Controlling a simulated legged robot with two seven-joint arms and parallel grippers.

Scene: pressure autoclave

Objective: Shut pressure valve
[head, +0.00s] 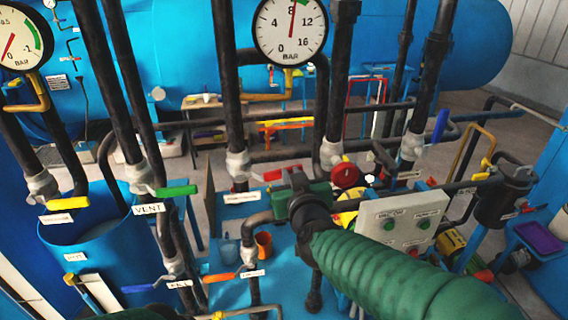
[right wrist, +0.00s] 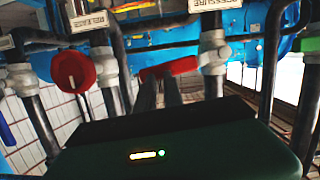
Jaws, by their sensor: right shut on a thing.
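The handle lies crosswise to the pipe. My right gripper (head: 298,182) reaches in from the lower right and is shut on the handle near its free end. In the right wrist view, which looks upside down, the red handle (right wrist: 168,67) sits between the dark fingertips (right wrist: 160,90), and the pressure label (right wrist: 214,4) shows at the top. Only a bit of my left arm shows at the bottom edge of the head view; its gripper is out of sight.
A round red knob (head: 346,176) is just right of my right gripper. A control panel (head: 395,220) with green buttons stands close to my right arm. Other pipes carry green (head: 177,191), yellow (head: 68,203) and blue (head: 440,126) handles. A gauge (head: 290,30) hangs above.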

